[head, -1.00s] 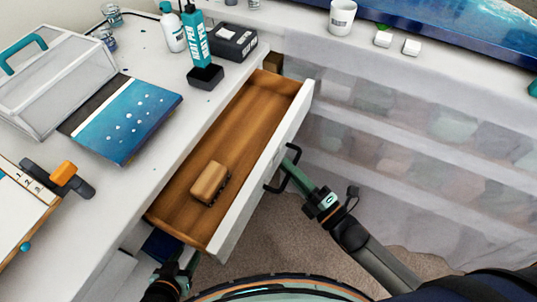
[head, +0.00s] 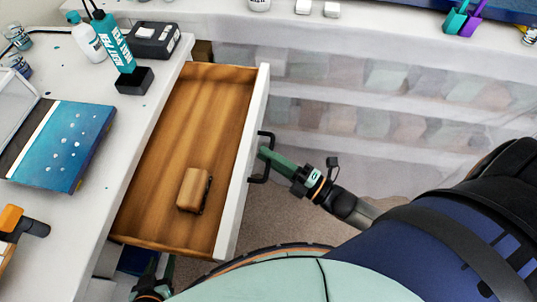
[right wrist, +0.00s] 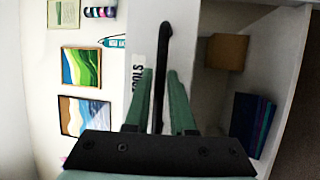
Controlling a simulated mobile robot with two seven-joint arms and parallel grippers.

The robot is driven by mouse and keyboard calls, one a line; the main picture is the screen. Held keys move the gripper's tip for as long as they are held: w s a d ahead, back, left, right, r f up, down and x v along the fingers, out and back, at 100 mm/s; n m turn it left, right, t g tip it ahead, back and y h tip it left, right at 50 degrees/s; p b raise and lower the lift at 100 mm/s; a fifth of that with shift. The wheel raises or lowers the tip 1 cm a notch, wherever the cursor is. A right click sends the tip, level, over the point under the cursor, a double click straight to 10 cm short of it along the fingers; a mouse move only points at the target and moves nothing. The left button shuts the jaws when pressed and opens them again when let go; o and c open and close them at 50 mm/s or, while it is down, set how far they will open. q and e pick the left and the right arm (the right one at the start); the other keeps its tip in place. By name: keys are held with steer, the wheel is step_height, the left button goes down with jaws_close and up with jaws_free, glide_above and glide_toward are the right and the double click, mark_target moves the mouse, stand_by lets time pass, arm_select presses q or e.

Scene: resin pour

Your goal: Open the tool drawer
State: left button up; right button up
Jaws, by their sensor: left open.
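The tool drawer (head: 182,130) stands pulled out from the white desk, its wooden inside showing. A brown block with a dark edge (head: 192,189) lies in it near the front. The white drawer front (head: 243,165) carries a dark bar handle (head: 268,141), which shows upright in the right wrist view (right wrist: 163,50) beside a partly hidden "TOOLS" label (right wrist: 138,70). My right gripper (head: 268,156) is at the handle, its green fingers (right wrist: 160,85) closed on either side of the bar. My left gripper (head: 155,278) is open, low by the drawer's near side and partly cut off.
The desk top holds a blue picture panel (head: 62,145), a teal bottle (head: 112,42), a white bottle (head: 85,40) and a black box (head: 154,40). A translucent-covered shelf (head: 390,105) stands beyond the drawer. Carpet (head: 300,222) shows below my right arm.

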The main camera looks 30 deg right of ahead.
steer(key=o, duration=0.3)
arm_select(q)
steer(key=shift+w+d+f+b, duration=0.15)
steer(key=shift+d+f+b, duration=0.15)
steer(key=shift+d+b, duration=0.25)
arm_select(e)
steer(key=v, duration=1.2)
steer(key=shift+s, duration=0.25)
arm_select(q)
steer(key=shift+a+r, duration=0.1)
steer(key=shift+a, duration=0.05)
arm_select(e)
steer(key=shift+w+d, duration=0.1)
